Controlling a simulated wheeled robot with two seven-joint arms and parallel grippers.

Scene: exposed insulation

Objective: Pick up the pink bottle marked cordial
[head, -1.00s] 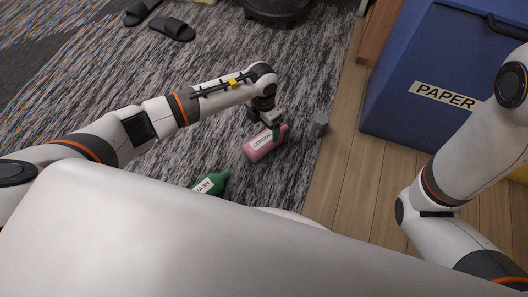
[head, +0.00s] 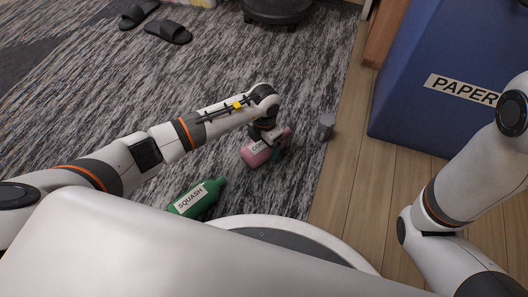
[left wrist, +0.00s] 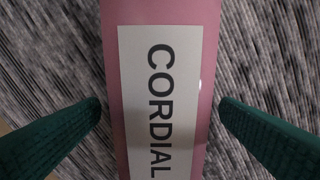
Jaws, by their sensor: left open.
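The pink bottle (head: 254,154) lies on its side on the carpet, partly hidden by my left gripper (head: 276,150) in the head view. In the left wrist view, the pink bottle (left wrist: 210,60) fills the middle, with its white CORDIAL label (left wrist: 160,90) facing the camera. The green fingers of my left gripper (left wrist: 158,103) are open, one on each side of the bottle, with carpet showing in the gaps between. My right arm shows at the right of the head view, but its gripper is out of sight.
A green bottle marked SQUASH (head: 199,198) lies nearer my body. A small grey cup (head: 326,127) stands right of the pink bottle. A blue bin marked PAPER (head: 410,110) stands on the wood floor (head: 360,185). Dark slippers (head: 168,32) lie far left on open carpet.

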